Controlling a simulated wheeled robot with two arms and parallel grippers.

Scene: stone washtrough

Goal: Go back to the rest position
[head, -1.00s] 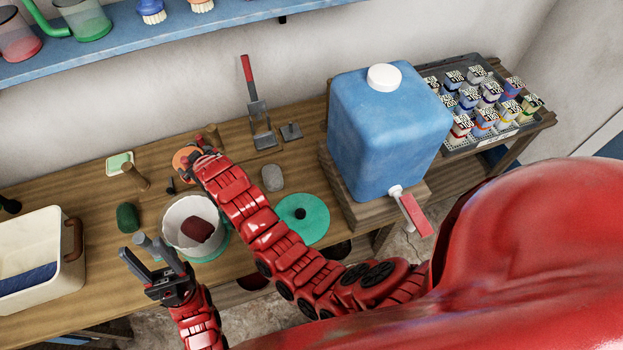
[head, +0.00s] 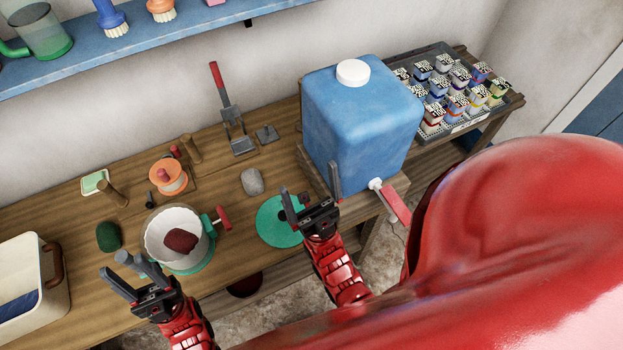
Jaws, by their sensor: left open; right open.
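My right gripper (head: 311,201) is open and empty. In the picture it overlaps the right part of a flat teal disc (head: 275,228) and the lower left of the blue water container (head: 362,115). I cannot tell how high it is above the disc. Nothing shows between the fingers of either gripper.
The white bowl holds a dark red lump (head: 181,241). A cream bin (head: 50,318) stands at the left. A grey stone (head: 252,181), an orange spool (head: 168,174) and a red-handled tool (head: 217,80) are on the wooden table. A tray of small boxes (head: 468,124) is at the right.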

